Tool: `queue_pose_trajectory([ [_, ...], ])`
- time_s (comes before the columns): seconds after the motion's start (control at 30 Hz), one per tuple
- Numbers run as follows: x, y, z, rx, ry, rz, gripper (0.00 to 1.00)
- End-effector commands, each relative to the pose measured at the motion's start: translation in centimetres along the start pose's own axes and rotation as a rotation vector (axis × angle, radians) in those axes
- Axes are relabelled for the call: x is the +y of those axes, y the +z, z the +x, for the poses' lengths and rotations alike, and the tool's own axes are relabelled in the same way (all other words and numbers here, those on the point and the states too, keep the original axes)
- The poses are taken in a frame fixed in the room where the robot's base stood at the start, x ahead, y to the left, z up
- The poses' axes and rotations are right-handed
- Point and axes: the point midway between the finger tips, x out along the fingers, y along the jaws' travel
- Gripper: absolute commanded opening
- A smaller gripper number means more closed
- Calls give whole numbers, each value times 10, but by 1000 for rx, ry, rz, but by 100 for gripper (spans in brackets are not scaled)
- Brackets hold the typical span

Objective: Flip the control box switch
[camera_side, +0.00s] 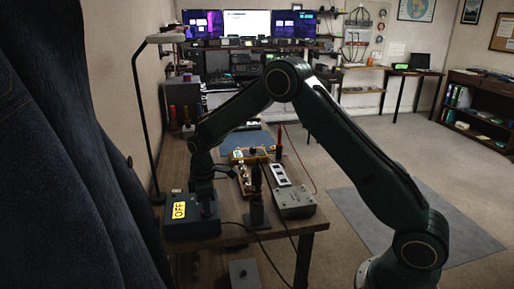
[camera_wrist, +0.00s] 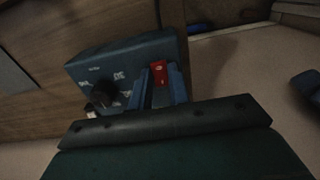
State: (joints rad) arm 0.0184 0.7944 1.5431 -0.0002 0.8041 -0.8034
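The control box (camera_wrist: 128,68) is a dark blue-grey box with a black round knob (camera_wrist: 104,93), white markings and a red switch (camera_wrist: 159,73) with a small white mark. In the side view the control box (camera_side: 192,225) stands at the table's front left corner and shows a yellow OFF label (camera_side: 180,210). My gripper (camera_wrist: 162,80) points down at the box, with a finger on each side of the red switch. A gap shows between the fingers; I cannot tell whether they touch the switch. In the side view my gripper (camera_side: 203,192) is low over the box, its tips unclear.
A grey box (camera_side: 294,201), a white-framed panel (camera_side: 279,174) and a dark upright stand (camera_side: 257,200) are right of the control box on the table. A tall lamp (camera_side: 143,110) rises behind it at left. Cables hang over the table's front edge.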

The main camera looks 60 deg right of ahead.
Motion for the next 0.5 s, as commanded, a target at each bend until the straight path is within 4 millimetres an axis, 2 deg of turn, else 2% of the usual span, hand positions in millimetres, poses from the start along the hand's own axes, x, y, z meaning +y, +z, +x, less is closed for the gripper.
queue_pose_trajectory([
  [0.5,0,-2,0,-100,0,1,0],
])
